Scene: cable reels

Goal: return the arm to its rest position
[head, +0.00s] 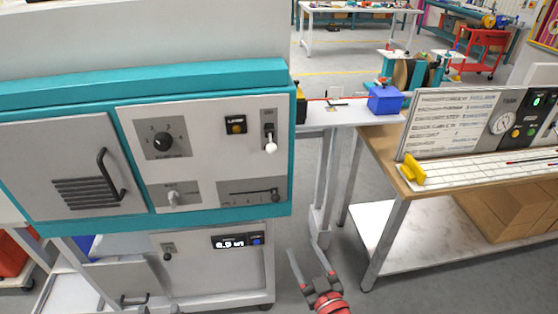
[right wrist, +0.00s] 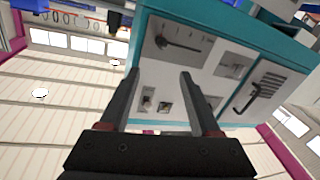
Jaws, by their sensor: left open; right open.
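My right gripper (head: 306,262) is low in the middle of the head view, with its fingers spread and pointing up the picture. Nothing is between them. It is in front of the floor, just right of the lower part of the teal and grey machine cabinet (head: 140,82). In the right wrist view the same gripper (right wrist: 160,76) shows two dark fingers apart, with the cabinet (right wrist: 215,62) beyond them, seen turned over. The fingers appear clear of its panel. My left gripper is not in view.
The cabinet front has a door handle (head: 110,175), a black knob (head: 162,142) and a lever (head: 270,141). A workbench (head: 385,160) with a sign panel (head: 452,122) stands at right. A blue box (head: 385,99) is on the white table.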

